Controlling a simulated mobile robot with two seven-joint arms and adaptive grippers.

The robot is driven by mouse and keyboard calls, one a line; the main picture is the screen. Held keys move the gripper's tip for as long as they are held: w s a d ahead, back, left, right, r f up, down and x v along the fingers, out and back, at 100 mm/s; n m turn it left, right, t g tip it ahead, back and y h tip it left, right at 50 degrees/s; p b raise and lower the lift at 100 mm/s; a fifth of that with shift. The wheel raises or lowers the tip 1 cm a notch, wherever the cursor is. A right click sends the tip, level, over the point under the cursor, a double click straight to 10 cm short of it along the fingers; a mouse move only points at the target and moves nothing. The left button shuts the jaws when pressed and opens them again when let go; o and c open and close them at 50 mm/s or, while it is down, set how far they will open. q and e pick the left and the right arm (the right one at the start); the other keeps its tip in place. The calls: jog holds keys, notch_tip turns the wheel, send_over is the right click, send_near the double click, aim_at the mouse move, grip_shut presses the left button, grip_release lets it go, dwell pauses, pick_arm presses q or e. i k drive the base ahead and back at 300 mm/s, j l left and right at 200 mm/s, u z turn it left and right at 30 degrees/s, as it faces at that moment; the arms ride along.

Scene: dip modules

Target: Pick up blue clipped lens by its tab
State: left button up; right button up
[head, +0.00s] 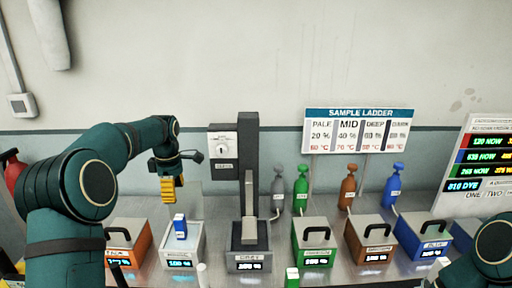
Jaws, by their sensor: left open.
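A small blue piece with a white label (180,229), which looks like the blue clipped lens, stands upright on top of the white-grey module (197,242) with a cyan display. Its tab cannot be made out clearly. My left gripper (172,196) hangs above it and slightly to its left, apart from it, with its yellow ribbed fingers pointing down. The left gripper is open, and I see nothing held between its fingers. Part of my right arm shows at the bottom right corner, but its gripper is out of view.
An orange module (134,235) stands to the left. A tall dark grey press-like unit (248,215) rises close on the right. Further right are green (315,236), brown (370,235) and blue (423,233) handled modules, with several coloured bottles behind. A sample ladder sign (359,130) stands behind.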

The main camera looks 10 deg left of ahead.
aim_at(183, 236)
jog(key=k, duration=1)
